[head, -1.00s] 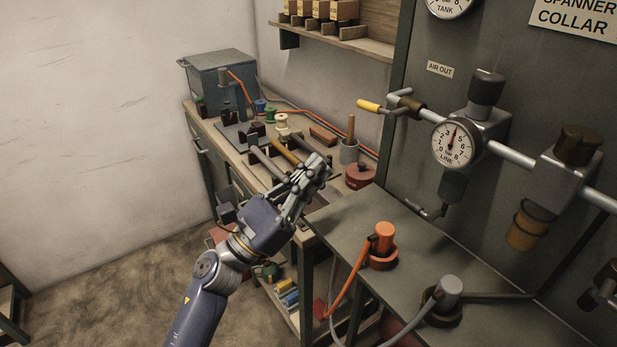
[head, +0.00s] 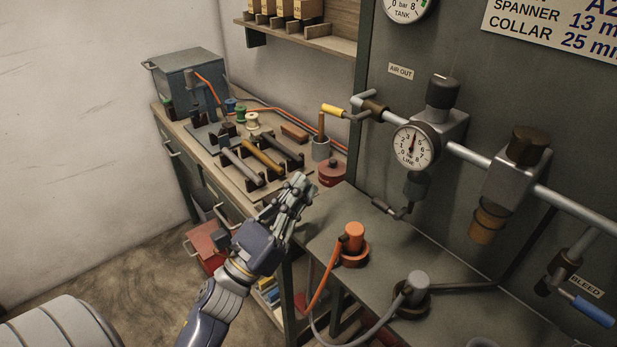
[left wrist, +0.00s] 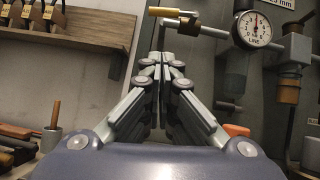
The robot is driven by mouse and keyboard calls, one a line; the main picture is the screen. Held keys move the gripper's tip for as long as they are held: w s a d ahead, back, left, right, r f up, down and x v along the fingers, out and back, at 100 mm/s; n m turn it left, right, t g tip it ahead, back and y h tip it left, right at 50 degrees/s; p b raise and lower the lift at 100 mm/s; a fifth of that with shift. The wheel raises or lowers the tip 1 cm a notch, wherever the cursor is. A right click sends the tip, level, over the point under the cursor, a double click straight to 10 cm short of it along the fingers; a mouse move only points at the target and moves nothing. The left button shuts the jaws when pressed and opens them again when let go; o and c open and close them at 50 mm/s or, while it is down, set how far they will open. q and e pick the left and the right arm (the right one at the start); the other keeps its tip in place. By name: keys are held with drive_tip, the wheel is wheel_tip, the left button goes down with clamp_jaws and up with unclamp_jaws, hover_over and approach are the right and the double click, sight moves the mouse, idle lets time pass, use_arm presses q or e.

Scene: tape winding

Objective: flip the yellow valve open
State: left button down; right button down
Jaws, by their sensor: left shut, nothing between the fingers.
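The yellow-handled valve (head: 334,110) is on the pipe at the left end of the panel, under the AIR OUT label (head: 401,71). Its yellow grip points left, out from the pipe. In the left wrist view the yellow grip (left wrist: 174,12) is at the top, beyond my fingertips and apart from them. My left gripper (head: 300,182) is shut and empty, below and left of the valve, over the front edge of the bench. In the left wrist view its fingertips (left wrist: 162,58) are together. My right gripper is not in view.
The line gauge (head: 416,147) and regulator stand right of the valve. An orange plug (head: 354,238) and a grey plug (head: 417,287) with hoses stand on the lower bench. A blue-handled BLEED valve (head: 594,310) is at far right. Open air lies between my gripper and the yellow valve.

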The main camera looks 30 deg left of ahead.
use_arm(q)
drive_tip(key=w+d+r+p, duration=0.1)
drive_tip(key=w+r+p, duration=0.4)
drive_tip(key=w+r, duration=0.1)
drive_tip(key=shift+w+d+r, duration=0.15)
drive_tip(key=shift+w+r, duration=0.2)
drive_tip(key=shift+r, duration=0.55)
drive_tip(key=m+h+b, duration=0.1)
drive_tip(key=r+m+h, duration=0.1)
drive_tip(key=m, duration=0.1)
drive_tip(key=shift+w+a+r+g+b, duration=0.2)
drive_tip(key=shift+a+r+g+b, duration=0.1)
drive_tip(key=shift+b, duration=0.1)
drive_tip(key=shift+f, duration=0.1)
